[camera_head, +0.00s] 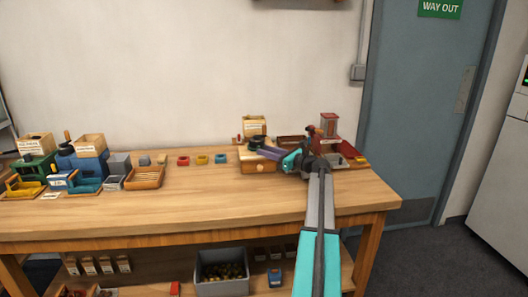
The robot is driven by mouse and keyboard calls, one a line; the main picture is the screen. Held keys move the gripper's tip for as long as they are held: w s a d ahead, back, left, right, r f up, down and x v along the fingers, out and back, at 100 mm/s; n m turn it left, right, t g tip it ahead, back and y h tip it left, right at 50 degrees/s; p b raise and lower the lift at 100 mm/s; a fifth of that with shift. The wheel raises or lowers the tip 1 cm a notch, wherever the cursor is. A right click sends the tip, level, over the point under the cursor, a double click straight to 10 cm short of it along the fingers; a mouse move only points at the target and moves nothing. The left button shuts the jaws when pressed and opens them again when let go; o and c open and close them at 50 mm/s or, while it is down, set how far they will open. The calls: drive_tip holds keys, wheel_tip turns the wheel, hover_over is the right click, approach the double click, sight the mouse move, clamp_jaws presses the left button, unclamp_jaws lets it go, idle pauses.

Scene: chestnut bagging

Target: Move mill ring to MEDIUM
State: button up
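A light wooden mill (256,163) with a small front knob stands right of the table's middle. A dark ring-like part (256,141) shows on top of it, small and partly covered; I cannot read any setting on it. My gripper (270,152) reaches in from the right, with its purple end at the top right of this mill. I cannot tell whether it touches the ring. The gap between its fingers is too small and overlapped to make out. My wrist hides part of the area right of the mill.
A labelled wooden box (255,125) stands behind the mill. A red mill (329,125) and a grey tray are at right. Green and blue mills stand far left. The table's front is clear.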

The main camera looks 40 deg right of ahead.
drive_tip(key=s+d, duration=0.1)
drive_tip(key=s, duration=1)
drive_tip(key=shift+d+b, duration=0.35)
idle(0.4)
